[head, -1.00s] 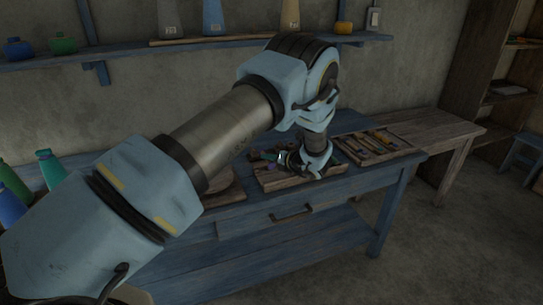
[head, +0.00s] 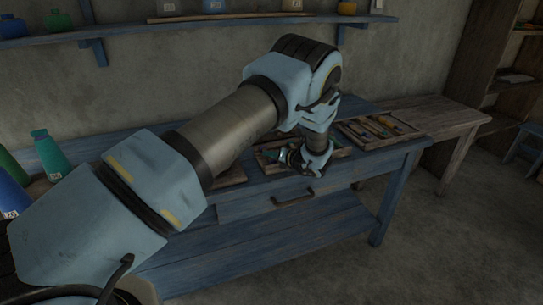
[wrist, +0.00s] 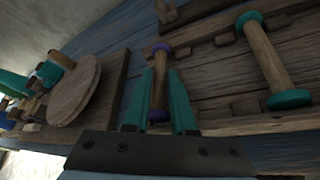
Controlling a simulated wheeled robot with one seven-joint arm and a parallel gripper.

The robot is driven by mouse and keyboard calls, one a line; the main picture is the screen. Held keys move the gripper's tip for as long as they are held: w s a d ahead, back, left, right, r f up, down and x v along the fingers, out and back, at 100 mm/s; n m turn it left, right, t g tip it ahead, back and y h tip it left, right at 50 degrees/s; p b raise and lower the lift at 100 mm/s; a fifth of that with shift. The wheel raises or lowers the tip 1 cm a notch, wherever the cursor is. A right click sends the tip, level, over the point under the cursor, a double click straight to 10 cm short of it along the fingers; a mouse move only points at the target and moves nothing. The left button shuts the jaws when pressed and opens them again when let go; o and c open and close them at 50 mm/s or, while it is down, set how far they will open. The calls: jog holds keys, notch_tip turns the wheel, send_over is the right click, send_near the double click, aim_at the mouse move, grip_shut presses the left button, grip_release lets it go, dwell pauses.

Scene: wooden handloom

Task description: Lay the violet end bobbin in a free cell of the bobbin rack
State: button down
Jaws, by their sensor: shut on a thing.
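The violet end bobbin (wrist: 161,48) has a plain wooden shaft and stands between the teal fingers of my gripper (wrist: 160,100) in the wrist view. My gripper is shut on its shaft. The bobbin rack (wrist: 250,124) is a wooden frame with small divider blocks, seen behind and to the right. A teal end bobbin (wrist: 268,62) lies in it on the right. In the head view my gripper (head: 315,168) is low at the front of a tray on the blue bench; the held bobbin is hidden there.
A wooden board with a round disc (wrist: 75,90) and teal items lies left in the wrist view. A second tray (head: 375,142) with several slim items stands right on the bench (head: 375,168). Bottles (head: 50,155) stand at the left.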

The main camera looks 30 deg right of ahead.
jog(key=c, duration=0.7)
grip_release()
jog(key=shift+o, duration=0.2)
jog(key=shift+s, duration=0.1)
jog(key=shift+s, duration=0.1)
jog(key=shift+s+d+b, duration=0.2)
jog(key=shift+s+b, duration=0.1)
jog(key=shift+s, duration=0.05)
jog(key=b+v, duration=0.2)
jog(key=v, duration=0.7)
jog(key=shift+s+a+r+b, duration=0.2)
jog(key=shift+s+r+b, duration=0.1)
jog(key=shift+r, duration=0.1)
